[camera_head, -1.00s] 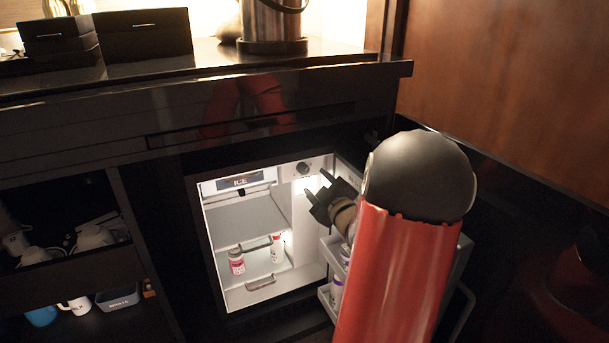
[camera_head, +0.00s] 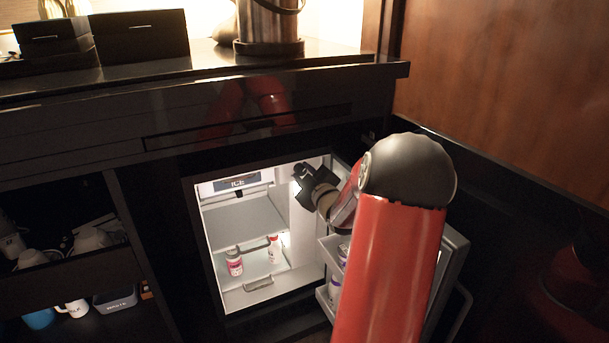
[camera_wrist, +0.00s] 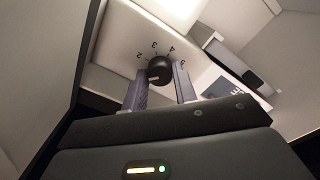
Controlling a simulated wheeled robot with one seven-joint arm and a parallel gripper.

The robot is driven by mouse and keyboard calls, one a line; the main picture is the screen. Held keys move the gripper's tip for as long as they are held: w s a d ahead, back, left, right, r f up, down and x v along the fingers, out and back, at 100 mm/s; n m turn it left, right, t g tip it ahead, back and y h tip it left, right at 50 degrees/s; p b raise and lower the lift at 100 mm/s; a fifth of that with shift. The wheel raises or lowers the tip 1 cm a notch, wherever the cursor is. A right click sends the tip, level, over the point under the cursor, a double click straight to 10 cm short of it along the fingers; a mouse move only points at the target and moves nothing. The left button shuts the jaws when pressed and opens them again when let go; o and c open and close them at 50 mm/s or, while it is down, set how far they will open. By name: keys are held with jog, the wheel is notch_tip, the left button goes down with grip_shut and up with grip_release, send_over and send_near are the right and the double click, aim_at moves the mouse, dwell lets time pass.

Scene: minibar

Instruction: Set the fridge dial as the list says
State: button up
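The fridge dial (camera_wrist: 159,70) is a round black knob on a pale panel in the wrist view, with printed digits around its far side, among them 2, 3 and 4. I cannot tell which digit its pointer faces. My gripper (camera_wrist: 161,80) is open, with one finger on each side of the dial and small gaps showing. In the head view my gripper (camera_head: 300,180) is at the upper right inside the fridge (camera_head: 240,215) and hides the dial. I see no readable list.
The fridge door (camera_head: 447,265) stands open at right, with bottles in its rack, close to my arm. An ICE compartment (camera_head: 237,182) is at the upper left inside. Two small bottles (camera_head: 235,262) stand on the lower shelf. The counter (camera_head: 330,65) overhangs above.

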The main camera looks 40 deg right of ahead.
jog(key=shift+c, duration=1.4)
